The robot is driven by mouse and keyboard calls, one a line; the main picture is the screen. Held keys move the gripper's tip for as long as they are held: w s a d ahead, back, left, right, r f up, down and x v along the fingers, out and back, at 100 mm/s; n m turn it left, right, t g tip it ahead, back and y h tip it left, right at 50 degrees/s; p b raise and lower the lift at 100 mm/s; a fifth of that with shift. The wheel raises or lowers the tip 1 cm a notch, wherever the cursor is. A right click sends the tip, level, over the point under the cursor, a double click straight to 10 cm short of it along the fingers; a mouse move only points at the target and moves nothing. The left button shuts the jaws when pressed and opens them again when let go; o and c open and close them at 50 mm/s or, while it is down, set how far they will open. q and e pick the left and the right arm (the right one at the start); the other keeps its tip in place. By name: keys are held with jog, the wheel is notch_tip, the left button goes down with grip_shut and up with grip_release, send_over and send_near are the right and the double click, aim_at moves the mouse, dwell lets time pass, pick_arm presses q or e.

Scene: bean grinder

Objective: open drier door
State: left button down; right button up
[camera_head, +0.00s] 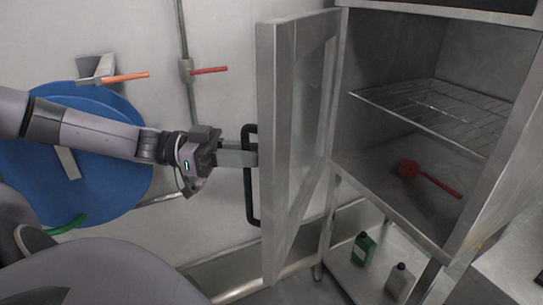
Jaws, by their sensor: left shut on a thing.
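The drier door (275,150) is a grey metal frame with a glass pane, and it stands wide open, swung out to the left of the drier. Its black handle (252,211) is on the door's left face. My left gripper (248,153) is at the handle, shut on it, with the far fingertips partly hidden by the handle and door edge. The drier (400,182) is a metal cabinet with its inside exposed. My right gripper is not in view.
Inside the drier are a wire rack (440,110) and a red scoop (430,178) on the floor. A green bottle (363,248) and a grey bottle (399,281) stand on the shelf below. A blue round lid (120,190) and wall pipes (186,70) are behind my left arm.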

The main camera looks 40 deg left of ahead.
pick_arm(q)
jog(key=shift+s+a+p, duration=0.2)
jog(key=shift+s+a, duration=0.05)
jog(key=shift+a, duration=0.95)
jog(key=shift+s+a+p, duration=0.2)
jog(key=shift+s+a, duration=0.05)
jog(key=shift+a, duration=0.95)
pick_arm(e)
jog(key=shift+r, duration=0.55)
pick_arm(q)
jog(key=c, duration=1.2)
grip_release()
jog(key=shift+o, duration=0.2)
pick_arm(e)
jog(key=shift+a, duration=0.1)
